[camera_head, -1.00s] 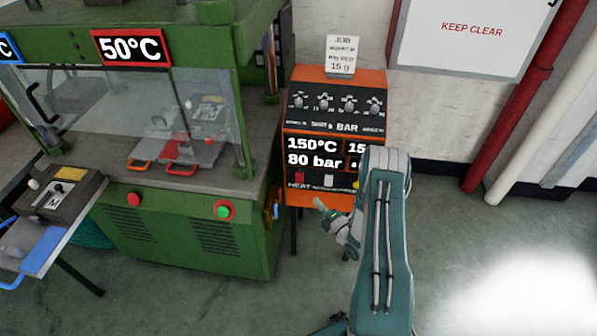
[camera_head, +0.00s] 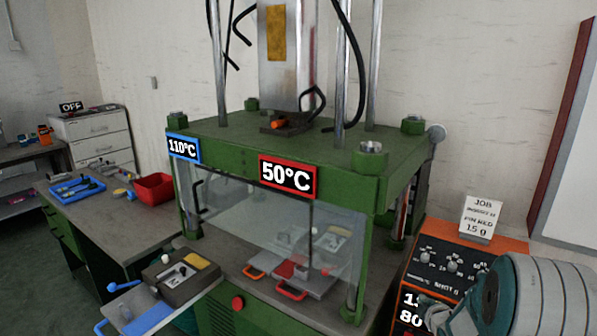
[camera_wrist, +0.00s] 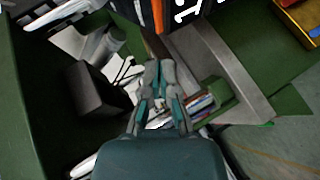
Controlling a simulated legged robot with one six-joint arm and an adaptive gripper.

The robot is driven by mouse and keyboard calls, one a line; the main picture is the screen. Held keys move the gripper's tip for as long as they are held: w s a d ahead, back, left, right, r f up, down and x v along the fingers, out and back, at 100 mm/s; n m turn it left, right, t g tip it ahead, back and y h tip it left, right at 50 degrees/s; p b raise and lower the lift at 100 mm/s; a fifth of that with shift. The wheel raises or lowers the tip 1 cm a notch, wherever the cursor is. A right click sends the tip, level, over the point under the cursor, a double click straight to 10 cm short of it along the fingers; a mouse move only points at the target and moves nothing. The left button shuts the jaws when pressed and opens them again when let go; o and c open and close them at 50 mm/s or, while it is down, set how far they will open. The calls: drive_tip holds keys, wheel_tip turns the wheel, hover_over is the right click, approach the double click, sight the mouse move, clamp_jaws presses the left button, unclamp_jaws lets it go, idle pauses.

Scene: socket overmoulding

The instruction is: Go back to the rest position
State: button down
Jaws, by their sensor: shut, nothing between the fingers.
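My gripper (camera_wrist: 160,90) shows in the wrist view with its fingers together and nothing between them. In the head view my arm rises at the lower right, in front of the orange control box (camera_head: 410,275), and hides part of its display. The gripper shows only partly there, low beside the arm. The wrist view looks past the fingers at dark and green machine parts, with an orange edge and white digits at the top.
The green press (camera_head: 240,140) fills the middle, with 110°C and 50°C signs and a clear guard. A mould on a side tray (camera_head: 150,305) juts out at front left. A bench (camera_head: 120,230) at left holds a red bin (camera_head: 154,189) and a blue tray (camera_head: 77,194).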

drive_tip(key=s+a+r+m+g+h, duration=0.1)
drive_tip(key=s+a+r+m+g, duration=0.1)
drive_tip(key=s+a+r+m, duration=0.35)
drive_tip(key=s+a+r+m+g+h, duration=0.1)
drive_tip(key=s+a+r+m, duration=0.1)
drive_tip(key=s+r, duration=0.55)
drive_tip(key=s+a+r+m+g, duration=0.1)
drive_tip(key=s+a+m, duration=0.1)
drive_tip(key=s, duration=0.5)
drive_tip(key=s+a+r+m+g+y, duration=0.1)
drive_tip(key=s+a+r+m+g, duration=0.1)
drive_tip(key=s+a, duration=0.2)
drive_tip(key=s+a+r+m+g+y, duration=0.1)
drive_tip(key=s+a+r+m, duration=0.1)
drive_tip(key=s, duration=0.8)
drive_tip(key=shift+s+a+m+g, duration=0.3)
drive_tip(key=shift+a+m, duration=0.25)
drive_tip(key=shift+a, duration=0.55)
